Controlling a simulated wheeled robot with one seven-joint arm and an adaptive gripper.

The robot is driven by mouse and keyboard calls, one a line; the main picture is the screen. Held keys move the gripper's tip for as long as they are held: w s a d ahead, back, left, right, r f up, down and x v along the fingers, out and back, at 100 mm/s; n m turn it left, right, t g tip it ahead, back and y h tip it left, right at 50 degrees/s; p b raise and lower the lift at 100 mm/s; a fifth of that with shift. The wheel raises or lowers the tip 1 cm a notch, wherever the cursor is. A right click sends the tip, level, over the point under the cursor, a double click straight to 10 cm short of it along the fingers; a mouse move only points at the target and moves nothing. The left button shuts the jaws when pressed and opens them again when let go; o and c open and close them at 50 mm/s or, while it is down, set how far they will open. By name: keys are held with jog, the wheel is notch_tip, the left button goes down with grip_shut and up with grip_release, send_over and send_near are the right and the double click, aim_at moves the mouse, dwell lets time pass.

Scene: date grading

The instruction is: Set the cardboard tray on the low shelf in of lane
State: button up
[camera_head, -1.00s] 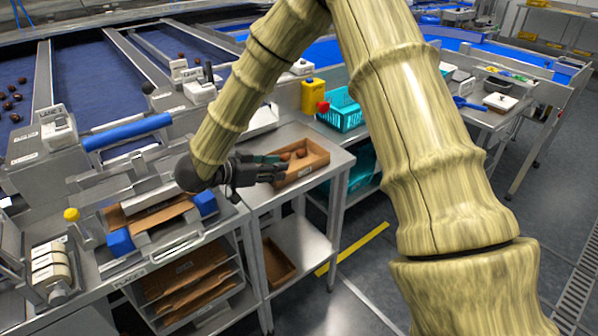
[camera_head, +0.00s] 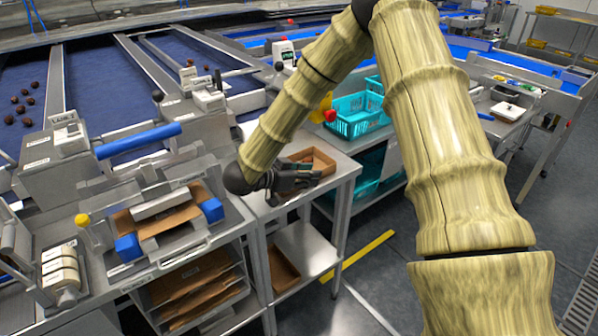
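A brown cardboard tray (camera_head: 322,158) sits on the top of a small steel table (camera_head: 338,180), at the centre of the head view. My gripper (camera_head: 312,178) is at the near left side of this tray and hides part of it. Whether its fingers touch the tray, and whether they are open or shut, is not clear. The tray's contents are mostly hidden. The low shelf (camera_head: 312,247) is under the table top. Another brown cardboard tray (camera_head: 284,272) lies on its left part, and the right part is bare.
Teal baskets (camera_head: 357,122) stand behind the table. A steel bench (camera_head: 225,238) with a folding jig and flat cardboard (camera_head: 190,285) stored below adjoins on the left. Table legs frame the low shelf. Open floor with a yellow stripe (camera_head: 360,255) lies to the right.

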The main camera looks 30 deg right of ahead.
jog(key=shift+x, duration=0.8)
grip_shut()
jog(key=shift+r, duration=0.1)
